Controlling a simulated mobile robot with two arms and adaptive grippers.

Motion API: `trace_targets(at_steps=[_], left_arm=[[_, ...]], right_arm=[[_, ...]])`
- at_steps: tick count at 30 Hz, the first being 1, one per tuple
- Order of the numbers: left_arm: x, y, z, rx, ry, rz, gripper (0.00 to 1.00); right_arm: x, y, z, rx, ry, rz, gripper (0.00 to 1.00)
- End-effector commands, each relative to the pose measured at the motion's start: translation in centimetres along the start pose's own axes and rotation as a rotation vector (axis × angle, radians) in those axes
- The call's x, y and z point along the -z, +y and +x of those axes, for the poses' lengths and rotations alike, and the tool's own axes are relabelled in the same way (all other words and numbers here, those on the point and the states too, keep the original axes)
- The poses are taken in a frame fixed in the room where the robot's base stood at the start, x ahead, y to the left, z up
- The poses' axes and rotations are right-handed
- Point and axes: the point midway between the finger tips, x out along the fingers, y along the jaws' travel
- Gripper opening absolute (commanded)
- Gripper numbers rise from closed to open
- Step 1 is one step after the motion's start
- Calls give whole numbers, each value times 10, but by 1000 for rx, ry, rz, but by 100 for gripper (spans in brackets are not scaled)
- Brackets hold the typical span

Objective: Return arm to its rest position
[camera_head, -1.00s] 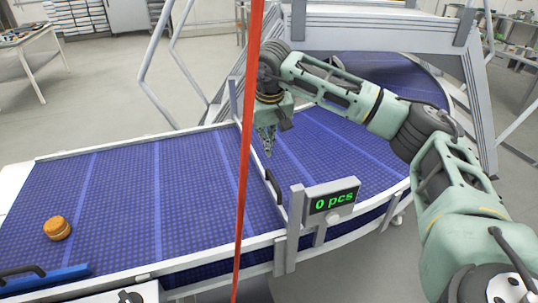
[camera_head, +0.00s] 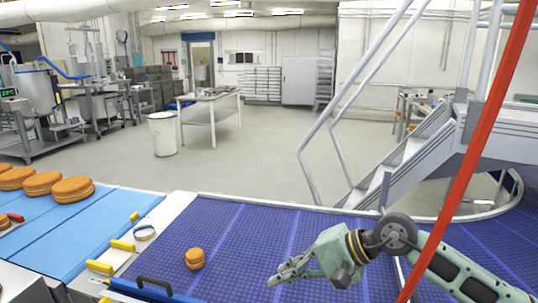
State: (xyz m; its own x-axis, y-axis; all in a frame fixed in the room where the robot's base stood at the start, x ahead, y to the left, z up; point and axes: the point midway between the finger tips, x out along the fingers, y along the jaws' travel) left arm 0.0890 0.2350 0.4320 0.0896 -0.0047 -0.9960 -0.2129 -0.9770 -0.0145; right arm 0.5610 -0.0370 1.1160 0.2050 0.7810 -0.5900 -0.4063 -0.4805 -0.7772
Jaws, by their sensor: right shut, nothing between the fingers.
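My right arm reaches in from the lower right, behind a red vertical strip. Its gripper (camera_head: 276,279) is shut and empty, pointing left above the purple conveyor belt (camera_head: 240,225). A small round orange-brown filled piece (camera_head: 195,258) lies on the belt to the left of the gripper, apart from it. My left gripper is not in view.
A blue belt (camera_head: 70,245) at the left carries several larger rounds (camera_head: 71,189). A black-handled blue bar (camera_head: 150,289) is at the front edge. A metal staircase (camera_head: 420,150) stands behind the belt at right. A white bin (camera_head: 163,134) and table (camera_head: 211,108) stand farther back.

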Motion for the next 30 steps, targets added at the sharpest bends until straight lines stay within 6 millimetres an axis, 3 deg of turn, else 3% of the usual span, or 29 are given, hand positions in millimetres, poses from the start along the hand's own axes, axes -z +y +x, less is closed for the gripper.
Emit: trace_targets(at_steps=[1, 3, 5, 8, 10, 14, 17, 18, 19, 21, 24, 27, 30], left_arm=[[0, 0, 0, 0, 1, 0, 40], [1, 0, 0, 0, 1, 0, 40], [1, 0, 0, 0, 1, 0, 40], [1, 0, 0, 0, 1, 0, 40], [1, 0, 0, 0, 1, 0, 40], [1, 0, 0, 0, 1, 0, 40], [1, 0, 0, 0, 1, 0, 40], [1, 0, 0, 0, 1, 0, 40], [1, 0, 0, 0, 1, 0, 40], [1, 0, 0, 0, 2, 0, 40], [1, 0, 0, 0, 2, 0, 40], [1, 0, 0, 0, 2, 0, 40], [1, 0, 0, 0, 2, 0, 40]], right_arm=[[-32, -18, 18, 132, -101, 134, 0], [-67, -51, 23, 326, -242, 365, 0], [-85, -77, 17, 479, -364, 582, 0], [-90, -107, -8, 712, -571, 980, 0], [-76, -114, -31, 864, -714, 1275, 0], [-25, -86, -65, 1131, -968, 1847, 0], [17, -27, -78, 1346, -1142, 2286, 0], [29, 1, -79, 1429, -1202, 2444, 0], [36, 23, -78, -1429, 1189, -2449, 0], [45, 76, -75, -1308, 1049, -2225, 0], [42, 152, -65, -1174, 865, -1921, 0], [22, 224, -54, -1071, 699, -1638, 0], [-7, 278, -46, -1002, 566, -1408, 0]])
